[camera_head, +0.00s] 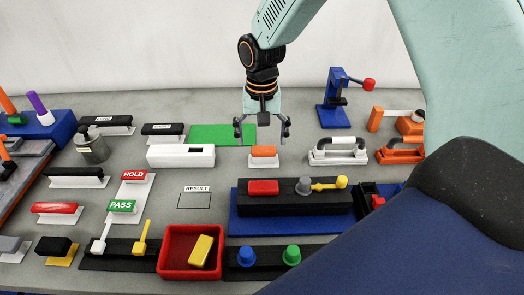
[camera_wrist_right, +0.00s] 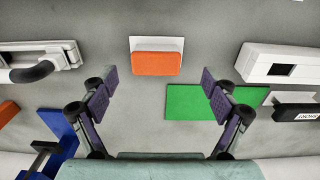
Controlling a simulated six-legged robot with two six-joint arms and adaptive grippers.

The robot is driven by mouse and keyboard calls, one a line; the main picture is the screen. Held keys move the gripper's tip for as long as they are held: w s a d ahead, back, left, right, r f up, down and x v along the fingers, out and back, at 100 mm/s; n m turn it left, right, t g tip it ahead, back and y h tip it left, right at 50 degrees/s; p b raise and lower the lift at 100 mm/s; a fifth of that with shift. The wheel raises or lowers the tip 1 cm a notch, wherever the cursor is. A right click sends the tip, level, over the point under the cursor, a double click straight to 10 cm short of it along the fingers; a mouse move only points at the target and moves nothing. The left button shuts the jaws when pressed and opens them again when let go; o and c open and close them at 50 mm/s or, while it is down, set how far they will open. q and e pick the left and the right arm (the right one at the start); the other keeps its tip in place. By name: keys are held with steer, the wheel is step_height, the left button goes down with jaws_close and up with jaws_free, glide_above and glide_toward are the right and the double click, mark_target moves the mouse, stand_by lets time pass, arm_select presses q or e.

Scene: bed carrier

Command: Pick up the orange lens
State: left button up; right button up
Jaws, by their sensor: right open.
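The orange lens (camera_head: 264,151) is a small orange block on a white base plate (camera_head: 264,163) on the grey table. In the wrist view the orange lens (camera_wrist_right: 156,64) lies ahead of my fingers, centred between them, with its white plate behind it. My right gripper (camera_head: 263,133) hangs above the table just behind the lens, fingers spread. In the wrist view my right gripper (camera_wrist_right: 157,82) is open and empty, with purple finger pads apart. My left gripper is not in view.
A white box (camera_head: 180,156) stands left of the lens, and a green mat (camera_head: 215,135) lies behind. A white-based black handle (camera_head: 338,150) is to the right. A black block with a red piece (camera_head: 263,188) stands in front. A red bin (camera_head: 190,250) is front left.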

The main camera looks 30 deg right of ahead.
mark_target(265, 148)
steer(key=f, duration=0.1)
steer(key=d+f, duration=0.1)
steer(key=f, duration=0.1)
steer(key=shift+f, duration=0.2)
steer(key=shift+a, duration=0.3)
steer(key=shift+d, duration=0.25)
steer(key=c, duration=0.6)
steer(key=shift+a, duration=0.15)
steer(key=c, duration=0.4)
